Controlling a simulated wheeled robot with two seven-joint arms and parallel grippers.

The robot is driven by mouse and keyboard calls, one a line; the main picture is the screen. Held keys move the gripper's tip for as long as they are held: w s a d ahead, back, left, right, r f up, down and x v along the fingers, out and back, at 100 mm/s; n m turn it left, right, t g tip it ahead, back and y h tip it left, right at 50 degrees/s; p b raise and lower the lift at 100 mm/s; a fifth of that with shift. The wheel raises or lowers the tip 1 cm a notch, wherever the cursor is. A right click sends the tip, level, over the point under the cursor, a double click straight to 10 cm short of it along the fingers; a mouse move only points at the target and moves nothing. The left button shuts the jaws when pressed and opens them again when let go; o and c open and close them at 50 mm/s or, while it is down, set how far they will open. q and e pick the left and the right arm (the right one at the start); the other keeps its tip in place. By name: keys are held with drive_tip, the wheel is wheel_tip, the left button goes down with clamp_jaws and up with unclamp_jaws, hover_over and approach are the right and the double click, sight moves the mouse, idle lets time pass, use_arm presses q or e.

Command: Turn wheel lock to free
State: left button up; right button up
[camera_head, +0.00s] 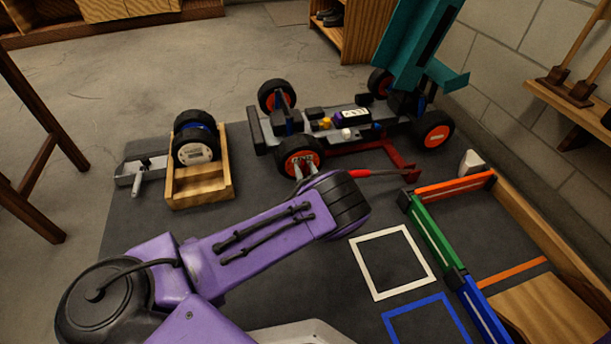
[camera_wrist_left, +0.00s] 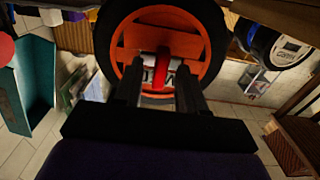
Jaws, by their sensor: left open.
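The RC racecar (camera_head: 345,125) stands on the dark mat with its teal body shell (camera_head: 418,45) raised at the rear. Its near front wheel (camera_head: 290,160) has a black tire and an orange rim, and this wheel fills the top of the left wrist view (camera_wrist_left: 207,50). A red piece at the hub, apparently the wheel lock (camera_wrist_left: 161,68), shows between my fingers. My left gripper (camera_head: 304,170) is open at this wheel, with its dark fingers (camera_wrist_left: 158,88) on either side of the red piece. I cannot tell whether they touch it. My right gripper is out of view.
A wooden crate (camera_head: 200,190) holding dark wheels (camera_head: 196,150) stands left of the car, beside a grey metal tool (camera_head: 137,178). A red stand (camera_head: 402,165) is by the car's near side. Coloured rails (camera_head: 432,232) and a white square outline (camera_head: 392,262) lie to the right.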

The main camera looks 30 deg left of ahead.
use_arm(q)
clamp_jaws()
